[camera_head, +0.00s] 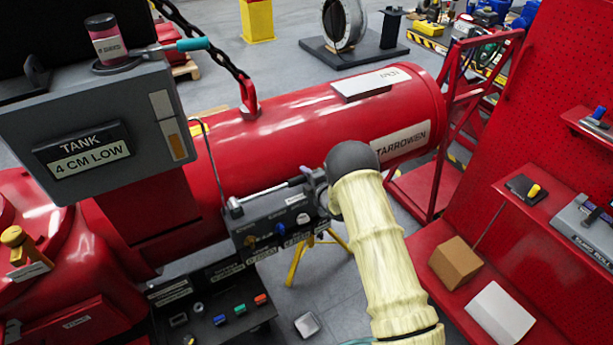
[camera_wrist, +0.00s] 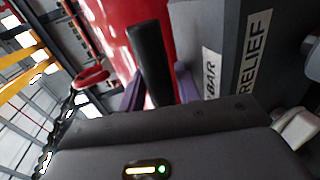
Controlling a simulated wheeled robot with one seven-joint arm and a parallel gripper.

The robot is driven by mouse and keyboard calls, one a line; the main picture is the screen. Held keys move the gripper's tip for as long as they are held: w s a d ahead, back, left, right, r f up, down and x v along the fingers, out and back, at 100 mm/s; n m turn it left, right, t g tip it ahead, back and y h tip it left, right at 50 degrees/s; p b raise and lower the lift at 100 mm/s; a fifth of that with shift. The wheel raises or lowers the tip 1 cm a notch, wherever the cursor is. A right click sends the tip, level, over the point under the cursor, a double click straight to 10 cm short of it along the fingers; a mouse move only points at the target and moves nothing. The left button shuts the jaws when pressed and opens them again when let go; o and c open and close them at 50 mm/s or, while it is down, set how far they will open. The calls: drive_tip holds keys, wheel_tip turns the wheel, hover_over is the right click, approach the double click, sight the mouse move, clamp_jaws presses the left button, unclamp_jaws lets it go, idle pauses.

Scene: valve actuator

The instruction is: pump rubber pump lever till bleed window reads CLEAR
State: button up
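The pump block (camera_head: 270,232) is a dark unit with small knobs and labels, near the centre in the head view. A thin metal rod (camera_head: 262,192) runs along its top toward my gripper (camera_head: 316,186), which is mostly hidden by my wrist. In the wrist view a black rubber lever grip (camera_wrist: 151,62) stands between the two purple fingers of my gripper (camera_wrist: 160,88). Whether both fingers press on it is unclear. A grey box shows a display (camera_head: 85,152) reading "TANK 4 CM LOW". I see no window reading CLEAR.
A red cylinder (camera_head: 300,120) lies behind the pump block. A dark panel (camera_head: 210,310) with coloured buttons stands in front. A red shelf (camera_head: 455,285) with boxes is at right. In the wrist view, a grey block labelled "RELIEF" (camera_wrist: 256,48) is close to the right finger.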

clamp_jaws()
drive_tip(key=r+n+b, duration=0.1)
drive_tip(key=r+b, duration=0.1)
drive_tip(key=r, duration=0.1)
drive_tip(key=a+r+n+t+h+b, duration=0.1)
drive_tip(key=r+b, duration=0.1)
drive_tip(key=r, duration=0.2)
drive_tip(key=s+a+r+n+b, duration=0.1)
drive_tip(key=r+n+b, duration=0.1)
drive_tip(key=r, duration=0.2)
drive_tip(key=shift+s+r+b, duration=0.1)
drive_tip(key=shift+r+b, duration=0.1)
drive_tip(key=shift+b, duration=0.15)
unclamp_jaws()
drive_tip(key=shift+s, duration=0.1)
drive_tip(key=shift+d, duration=0.1)
